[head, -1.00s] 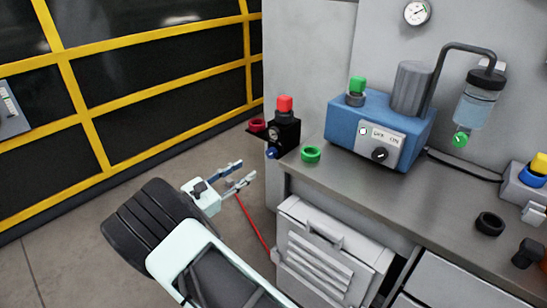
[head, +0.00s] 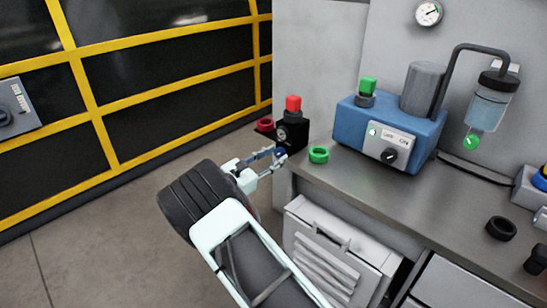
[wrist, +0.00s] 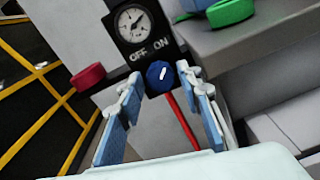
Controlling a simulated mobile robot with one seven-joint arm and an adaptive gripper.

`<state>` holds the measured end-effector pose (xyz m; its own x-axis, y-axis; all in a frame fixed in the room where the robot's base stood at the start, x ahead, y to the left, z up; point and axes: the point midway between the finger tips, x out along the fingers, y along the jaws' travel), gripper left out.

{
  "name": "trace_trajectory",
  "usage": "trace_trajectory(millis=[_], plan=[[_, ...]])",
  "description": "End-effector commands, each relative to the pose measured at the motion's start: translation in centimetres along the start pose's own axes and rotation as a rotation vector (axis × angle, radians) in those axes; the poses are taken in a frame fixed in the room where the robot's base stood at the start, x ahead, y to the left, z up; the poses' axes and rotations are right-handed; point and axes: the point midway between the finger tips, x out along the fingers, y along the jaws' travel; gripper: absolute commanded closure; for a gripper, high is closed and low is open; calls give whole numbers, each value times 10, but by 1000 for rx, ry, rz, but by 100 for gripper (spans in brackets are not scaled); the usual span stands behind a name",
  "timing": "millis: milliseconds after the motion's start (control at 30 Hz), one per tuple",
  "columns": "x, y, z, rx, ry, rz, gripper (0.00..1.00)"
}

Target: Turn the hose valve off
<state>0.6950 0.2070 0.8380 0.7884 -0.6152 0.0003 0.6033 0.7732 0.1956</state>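The hose valve is a blue knob (wrist: 160,76) with a white mark that slants up to the right. It sits below the OFF and ON lettering on a black block with a round gauge (wrist: 133,22). In the head view the black block (head: 291,133) with a red top stands at the left end of the bench, the blue knob low on its front. My gripper (wrist: 159,80) is open, its fingers on either side of the knob in the wrist view, with a gap visible. In the head view my gripper (head: 270,158) is at the knob, which its fingertips partly hide.
A red hose (wrist: 182,125) hangs below the block. A red ring (head: 265,124) is left of the block and a green ring (head: 318,155) right of it on the bench (head: 395,185). A blue machine (head: 370,125) stands farther back. Open floor lies left.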

Motion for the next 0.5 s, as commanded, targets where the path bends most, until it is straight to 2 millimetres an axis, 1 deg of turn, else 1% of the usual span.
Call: trace_trajectory(millis=[67,333,500], plan=[[0,0,0,0,0,0,68],[0,0,0,0,0,0,98],[0,0,0,-8,0,0,99]])
